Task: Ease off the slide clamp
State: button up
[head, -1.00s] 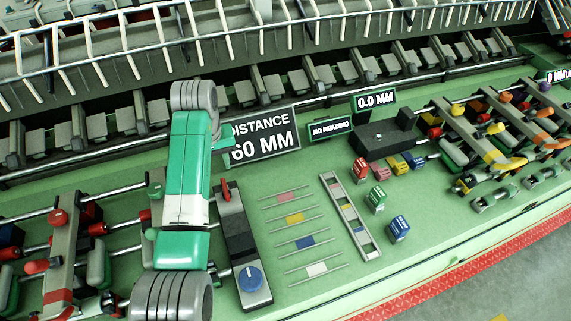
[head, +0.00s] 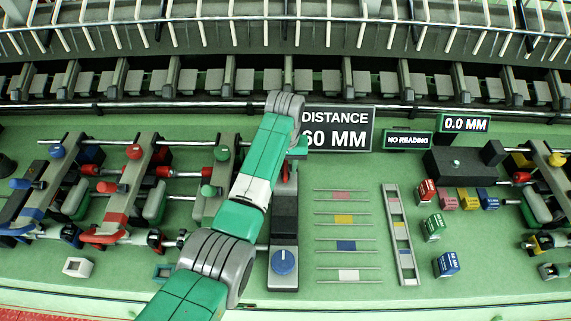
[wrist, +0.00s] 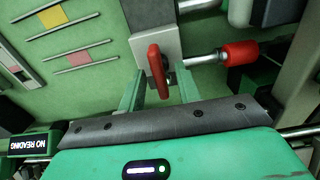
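The slide clamp is a red lever (wrist: 157,70) on a light grey block (wrist: 150,48) in the wrist view. A silver rod with a red knob (wrist: 240,53) stands to its right. My gripper (wrist: 162,90) is open, with its two green fingers on either side of the lever's lower end and gaps between. I cannot tell whether either finger touches it. In the head view the dark slide unit (head: 284,222) with a blue dial (head: 284,262) stands behind my arm. The red lever (head: 285,172) shows only in part there, and my fingertips are hidden.
A sign (head: 338,128) reads DISTANCE 60 MM. Smaller displays read NO READING (head: 407,140) and 0.0 MM (head: 466,124). Coloured bars, a slotted rail (head: 400,235) and several labelled blocks lie to the right. Rods and levers crowd the left. Green bench around the bars is clear.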

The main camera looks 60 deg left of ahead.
grip_shut()
jog(key=shift+n, duration=0.3)
jog(key=n+p, duration=0.1)
jog(key=n, duration=0.2)
jog(key=shift+r+p, duration=0.1)
jog(key=shift+p, duration=0.2)
jog(key=n, duration=0.5)
jog(key=shift+p, duration=0.35)
jog(key=n, duration=0.4)
jog(key=shift+n, duration=0.4)
jog(key=n, duration=0.4)
jog(key=shift+b, duration=0.35)
jog(key=shift+n, duration=0.4)
